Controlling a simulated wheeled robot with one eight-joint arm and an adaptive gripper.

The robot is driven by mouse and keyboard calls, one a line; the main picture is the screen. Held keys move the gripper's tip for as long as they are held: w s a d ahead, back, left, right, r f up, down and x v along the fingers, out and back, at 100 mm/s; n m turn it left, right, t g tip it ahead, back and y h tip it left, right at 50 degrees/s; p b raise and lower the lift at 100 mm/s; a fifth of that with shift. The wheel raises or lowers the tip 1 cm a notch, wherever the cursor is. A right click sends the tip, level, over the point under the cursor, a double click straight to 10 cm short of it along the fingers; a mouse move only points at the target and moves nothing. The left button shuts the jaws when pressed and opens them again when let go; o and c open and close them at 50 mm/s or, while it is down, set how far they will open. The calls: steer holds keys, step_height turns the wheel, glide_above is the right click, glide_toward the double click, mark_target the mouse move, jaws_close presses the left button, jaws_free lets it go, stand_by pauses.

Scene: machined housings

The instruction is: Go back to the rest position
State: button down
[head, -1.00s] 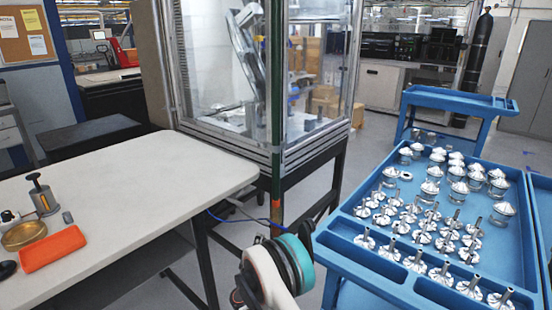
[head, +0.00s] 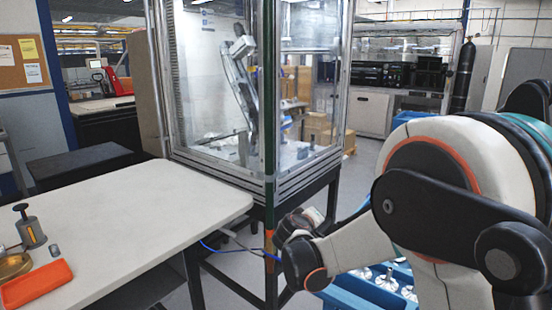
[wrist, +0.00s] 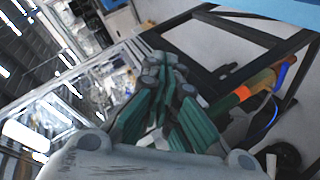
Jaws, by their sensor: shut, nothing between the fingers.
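My arm fills the right side of the head view, in front of the blue cart (head: 345,300). My gripper (wrist: 168,78) shows in the wrist view with its teal-padded fingers drawn together at the tips and nothing held between them. In the head view, dark parts at the arm's far end stand before the lower frame of the glass enclosure, and the finger state is too small to tell there. The metal parts (head: 385,278) on the cart are mostly hidden behind my arm.
Grey floor shows between table and cart.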

steer(key=s+d+r+m+g+y, duration=0.15)
steer(key=s+d+r, duration=0.3)
steer(key=s, duration=0.55)
steer(key=s+d+r+m+g+y, duration=0.1)
steer(key=s+d+r+m+g, duration=0.3)
steer(key=s, duration=0.6)
steer(key=s+f+y, duration=0.1)
steer(key=s+f, duration=0.1)
steer(key=s, duration=0.8)
steer(key=s+a+f+y, duration=0.1)
steer(key=s+f+y, duration=0.1)
steer(key=s, duration=0.9)
steer(key=shift+f+m, duration=0.35)
steer(key=shift+f, duration=0.4)
steer(key=shift+a, duration=0.15)
